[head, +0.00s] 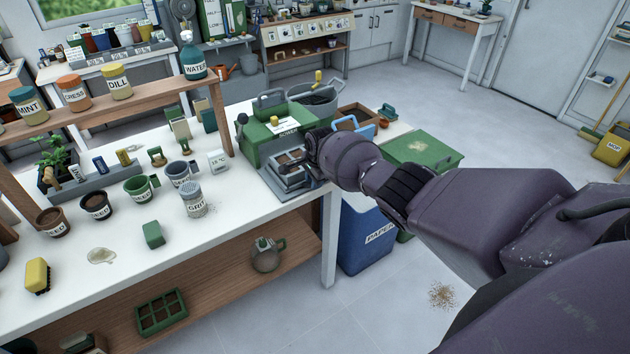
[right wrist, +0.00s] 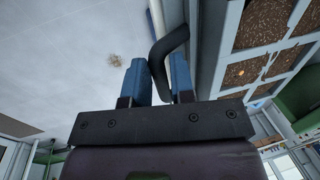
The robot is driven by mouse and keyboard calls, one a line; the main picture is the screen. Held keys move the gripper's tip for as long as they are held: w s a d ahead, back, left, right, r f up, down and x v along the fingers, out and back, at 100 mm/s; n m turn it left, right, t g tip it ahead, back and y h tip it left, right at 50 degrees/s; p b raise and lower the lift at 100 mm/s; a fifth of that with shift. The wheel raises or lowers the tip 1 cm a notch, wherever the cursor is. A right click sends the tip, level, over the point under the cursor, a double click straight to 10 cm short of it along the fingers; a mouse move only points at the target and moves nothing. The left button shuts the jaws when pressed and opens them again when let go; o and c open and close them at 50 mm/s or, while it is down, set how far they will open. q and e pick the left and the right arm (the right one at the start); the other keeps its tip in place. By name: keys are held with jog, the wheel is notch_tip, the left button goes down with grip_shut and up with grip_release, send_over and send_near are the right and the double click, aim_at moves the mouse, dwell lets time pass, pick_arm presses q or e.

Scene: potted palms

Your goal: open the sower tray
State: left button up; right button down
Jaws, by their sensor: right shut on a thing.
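In the right wrist view the tray (right wrist: 226,72) shows at the right as a pale frame around soil cells. My right gripper (head: 314,160) is at the tray's right side; its fingertips are hard to see in the head view. In the right wrist view its blue fingers (right wrist: 160,80) are shut on a dark bent handle (right wrist: 168,48). My left gripper is out of view.
A grit shaker (head: 193,200), green cup (head: 138,189) and green block (head: 153,234) stand on the bench to the left. A blue paper bin (head: 364,240) stands on the floor by the bench's right end. The bench front near the sower is clear.

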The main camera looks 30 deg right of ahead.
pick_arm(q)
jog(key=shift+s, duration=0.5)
pick_arm(e)
jog(key=shift+s+f, duration=0.15)
jog(key=shift+s, duration=0.4)
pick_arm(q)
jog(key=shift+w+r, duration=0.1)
pick_arm(e)
jog(key=c, duration=1.1)
grip_release()
jog(key=shift+w, duration=0.1)
pick_arm(q)
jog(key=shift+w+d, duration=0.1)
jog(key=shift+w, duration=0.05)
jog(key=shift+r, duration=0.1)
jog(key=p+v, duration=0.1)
jog(key=p, duration=0.2)
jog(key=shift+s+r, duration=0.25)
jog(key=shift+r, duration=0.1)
pick_arm(e)
notch_tip(320, 180, up, 11)
jog(key=s, duration=0.2)
jog(key=shift+f, duration=0.2)
